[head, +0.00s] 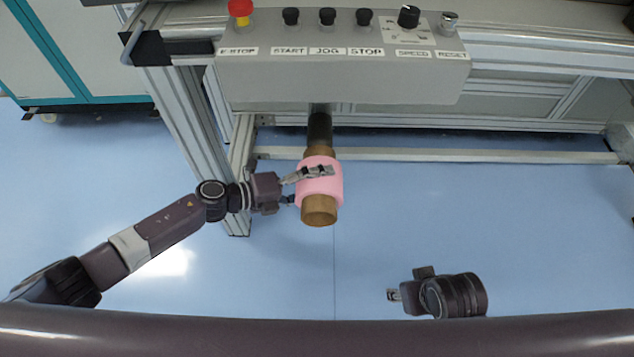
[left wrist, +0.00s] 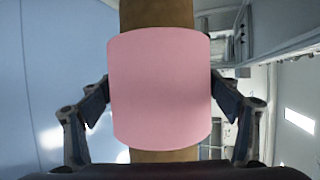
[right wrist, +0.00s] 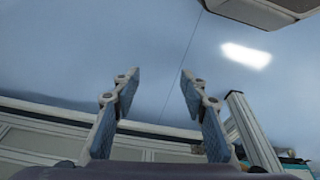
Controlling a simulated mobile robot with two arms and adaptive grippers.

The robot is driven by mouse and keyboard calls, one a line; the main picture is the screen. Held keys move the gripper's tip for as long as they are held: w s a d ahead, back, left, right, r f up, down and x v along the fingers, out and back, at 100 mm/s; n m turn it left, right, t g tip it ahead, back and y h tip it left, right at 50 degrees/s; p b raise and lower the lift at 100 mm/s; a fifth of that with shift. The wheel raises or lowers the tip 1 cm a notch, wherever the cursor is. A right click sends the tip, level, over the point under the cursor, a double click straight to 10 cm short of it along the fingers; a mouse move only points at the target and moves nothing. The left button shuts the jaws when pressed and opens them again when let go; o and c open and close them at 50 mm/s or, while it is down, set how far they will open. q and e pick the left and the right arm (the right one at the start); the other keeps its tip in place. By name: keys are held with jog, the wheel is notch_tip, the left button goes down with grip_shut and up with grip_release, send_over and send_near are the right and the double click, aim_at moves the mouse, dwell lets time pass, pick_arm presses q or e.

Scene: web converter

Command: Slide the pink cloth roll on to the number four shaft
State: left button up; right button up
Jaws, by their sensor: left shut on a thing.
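The pink cloth roll (head: 321,186) is wound around a brown core (head: 319,213) that sticks out at both ends. My left gripper (head: 308,184) is shut on the pink roll from the left. In the left wrist view a finger presses on each side of the pink cloth (left wrist: 160,90). A dark shaft (head: 320,128) comes out from under the control box, and the core's far end lines up with it and meets it in the picture. I cannot tell how far the shaft is inside the core. No shaft number shows. My right gripper (head: 391,295) is open and empty (right wrist: 155,88).
A grey control box (head: 340,80) with labelled buttons and a red stop knob (head: 240,8) hangs above the shaft. A metal frame post (head: 200,140) stands left of the roll, close to my left arm. A crossbar (head: 450,155) runs behind. The blue floor (head: 520,230) is clear at right.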

pick_arm(q)
jog(key=shift+w, duration=0.1)
pick_arm(e)
jog(key=shift+r, duration=0.2)
pick_arm(q)
jog(key=shift+w, duration=0.5)
jog(key=shift+w+b, duration=0.1)
jog(key=shift+b, duration=0.2)
pick_arm(e)
jog(key=shift+d+r, duration=0.1)
jog(key=shift+r, duration=0.85)
jog(key=shift+s+r, duration=0.1)
pick_arm(q)
jog(key=shift+w, duration=0.25)
pick_arm(e)
jog(key=shift+r, duration=0.25)
jog(key=shift+s, duration=0.1)
pick_arm(q)
jog(key=shift+w, duration=0.2)
pick_arm(e)
jog(key=shift+s+r, duration=0.15)
jog(key=shift+r, duration=0.15)
